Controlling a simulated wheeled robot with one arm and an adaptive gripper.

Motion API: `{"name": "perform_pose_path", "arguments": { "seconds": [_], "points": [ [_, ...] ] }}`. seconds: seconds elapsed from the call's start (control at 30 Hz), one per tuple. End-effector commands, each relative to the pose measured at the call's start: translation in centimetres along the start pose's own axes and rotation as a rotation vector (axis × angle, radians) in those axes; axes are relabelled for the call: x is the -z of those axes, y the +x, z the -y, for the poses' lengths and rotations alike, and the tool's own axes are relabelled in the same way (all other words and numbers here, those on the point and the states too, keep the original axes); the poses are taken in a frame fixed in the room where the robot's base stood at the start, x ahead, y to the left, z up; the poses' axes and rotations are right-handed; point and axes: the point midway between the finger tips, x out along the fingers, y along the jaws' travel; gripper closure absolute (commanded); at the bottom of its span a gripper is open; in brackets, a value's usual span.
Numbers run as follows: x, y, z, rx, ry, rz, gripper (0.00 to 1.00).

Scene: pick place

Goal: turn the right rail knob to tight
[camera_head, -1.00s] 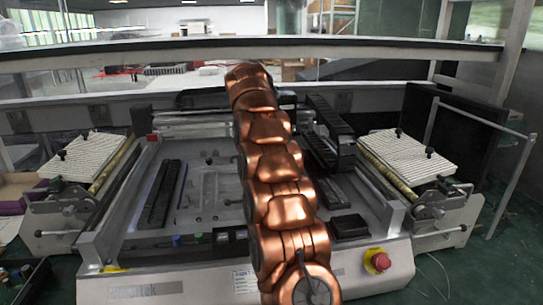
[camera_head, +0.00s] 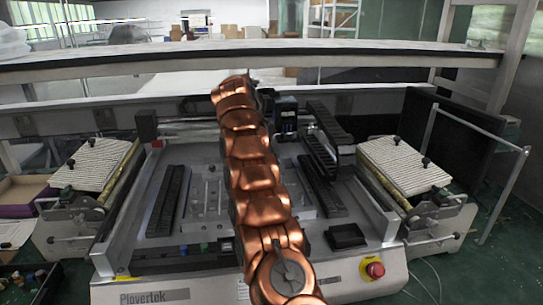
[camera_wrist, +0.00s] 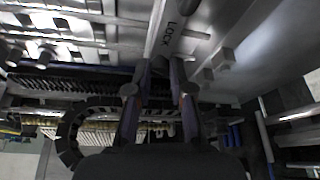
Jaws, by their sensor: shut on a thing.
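My copper arm reaches over the grey machine (camera_head: 205,270) in the head view, and its far end hides my gripper there. In the wrist view my gripper (camera_wrist: 163,68) points up the picture with its fingers close together. They are shut on a small part between the tips, which I take for the right rail knob; the fingers hide most of it. A pale metal bar (camera_wrist: 160,42) lettered LOCK runs upward just beyond the fingertips. The knob's turned position cannot be read.
A black cable chain (camera_head: 322,140) and a dark block (camera_head: 287,113) lie near the arm. A red stop button (camera_head: 375,269) is at front right. White ribbed pads (camera_head: 404,163) flank the machine. A shelf beam (camera_head: 180,62) crosses behind. Small pegs (camera_wrist: 225,57) stand right of the fingers.

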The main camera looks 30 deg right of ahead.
Motion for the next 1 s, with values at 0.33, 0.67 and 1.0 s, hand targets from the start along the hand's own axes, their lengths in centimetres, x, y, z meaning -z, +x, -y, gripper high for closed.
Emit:
{"name": "perform_pose_path", "arguments": {
  "seconds": [0.33, 0.67, 1.0],
  "points": [
    [0.06, 0.04, -0.01, 0.0, 0.002, -0.001, 0.78],
    [0.05, 0.01, -0.02, 0.0, 0.001, 0.0, 0.54],
    [-0.02, 0.18, -0.06, 0.01, -0.021, 0.0, 0.54]
  ]
}}
